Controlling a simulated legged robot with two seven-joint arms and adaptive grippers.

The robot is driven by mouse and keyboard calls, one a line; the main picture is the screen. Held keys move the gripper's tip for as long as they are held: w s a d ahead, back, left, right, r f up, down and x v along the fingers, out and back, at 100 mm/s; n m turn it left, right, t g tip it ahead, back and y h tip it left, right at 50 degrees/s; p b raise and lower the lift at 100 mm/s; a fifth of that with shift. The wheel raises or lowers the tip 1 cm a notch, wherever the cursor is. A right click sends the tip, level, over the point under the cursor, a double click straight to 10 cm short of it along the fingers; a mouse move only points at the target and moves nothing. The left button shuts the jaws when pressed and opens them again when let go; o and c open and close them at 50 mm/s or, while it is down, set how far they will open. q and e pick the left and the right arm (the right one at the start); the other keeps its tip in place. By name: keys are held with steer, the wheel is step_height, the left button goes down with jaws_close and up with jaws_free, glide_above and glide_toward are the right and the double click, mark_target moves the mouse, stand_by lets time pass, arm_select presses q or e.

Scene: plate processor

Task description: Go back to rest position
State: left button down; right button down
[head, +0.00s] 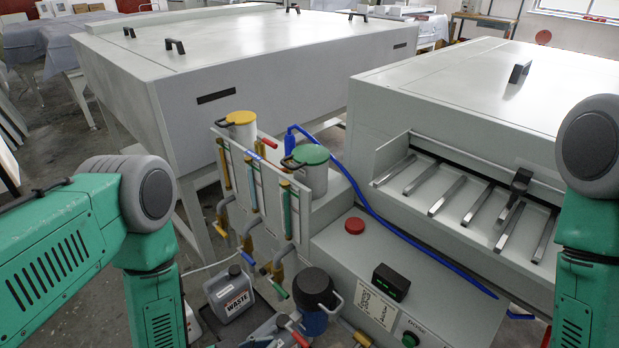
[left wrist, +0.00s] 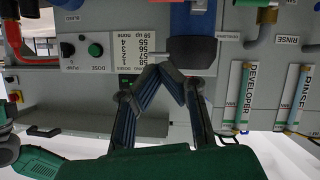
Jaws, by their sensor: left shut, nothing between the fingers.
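My left gripper (left wrist: 165,70) shows in the left wrist view with its two dark fingers leaning together and meeting at the tips, nothing between them. It points at the front of the processor, close to a white printed label (left wrist: 133,50); I cannot tell the gap. My left arm comes in at the left of the head view and bends down at its grey joint. My right arm hangs at the right edge of the head view, and its gripper is out of view. The plate processor (head: 480,95) stands at the right.
Canisters with a yellow lid (head: 241,118) and a green lid (head: 310,154) stand by a valve panel. A blue hose (head: 361,192) crosses the machine. A waste jug (head: 232,296) stands low down. A red button (head: 354,225) and black display (head: 391,282) sit on the machine's front part.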

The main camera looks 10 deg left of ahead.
arm_select(q)
steer(key=s+a+r+n+g+y, duration=0.1)
steer(key=s+a+n+g+y, duration=0.4)
steer(key=s+a, duration=0.9)
steer(key=s+g+y, duration=0.3)
steer(key=y, duration=0.1)
steer(key=shift+s+a+r+g, duration=0.15)
steer(key=shift+a+r+g, duration=0.1)
steer(key=shift+a+g, duration=0.15)
